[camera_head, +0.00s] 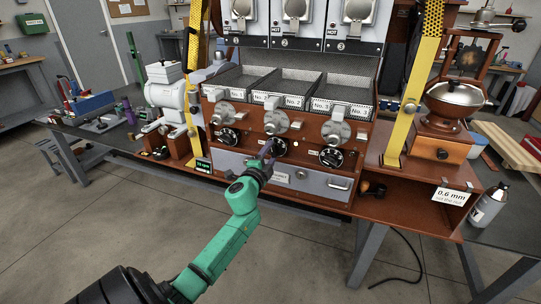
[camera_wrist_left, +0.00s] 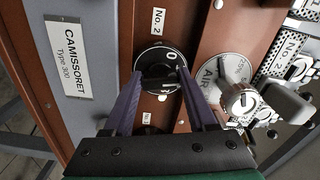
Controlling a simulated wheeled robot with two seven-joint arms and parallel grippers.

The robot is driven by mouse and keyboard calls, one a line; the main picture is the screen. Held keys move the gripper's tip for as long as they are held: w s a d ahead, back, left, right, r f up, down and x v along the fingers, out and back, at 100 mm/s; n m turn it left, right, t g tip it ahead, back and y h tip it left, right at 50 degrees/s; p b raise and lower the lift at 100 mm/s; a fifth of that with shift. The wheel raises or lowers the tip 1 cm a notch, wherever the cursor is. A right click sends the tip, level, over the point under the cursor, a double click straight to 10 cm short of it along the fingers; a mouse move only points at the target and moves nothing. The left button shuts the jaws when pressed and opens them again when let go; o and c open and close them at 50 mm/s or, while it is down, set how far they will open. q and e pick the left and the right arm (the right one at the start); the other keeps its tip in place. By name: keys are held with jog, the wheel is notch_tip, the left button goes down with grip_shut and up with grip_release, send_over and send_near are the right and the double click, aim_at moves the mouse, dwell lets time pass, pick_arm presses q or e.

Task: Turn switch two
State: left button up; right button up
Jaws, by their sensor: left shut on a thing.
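Switch two (camera_wrist_left: 162,60) is a round black dial with white marks, on the brown front panel under a "No. 2" label. In the head view, switch two (camera_head: 279,147) is the middle of three black dials and is partly covered by my left gripper (camera_head: 268,150). In the wrist view, my left gripper (camera_wrist_left: 160,85) has its two purple fingers on either side of the dial's black knob and is shut on it. The knob's exact angle is hard to read. My right gripper is in neither view.
Dials one (camera_head: 228,137) and three (camera_head: 331,157) flank switch two. A silver air knob (camera_head: 276,122) sits just above it. A grey drawer (camera_head: 300,178) lies below. Yellow posts (camera_head: 409,110) stand at the sides. The floor in front is clear.

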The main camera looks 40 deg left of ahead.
pick_arm(q)
jog(key=shift+m, duration=3.5)
jog(key=o, duration=1.4)
jog(key=shift+r, duration=0.1)
jog(key=shift+c, duration=0.2)
jog(key=shift+s, duration=0.1)
jog(key=b+v, duration=0.1)
jog(key=v, duration=1.3)
jog(key=shift+s, duration=0.2)
jog(key=shift+d, duration=0.15)
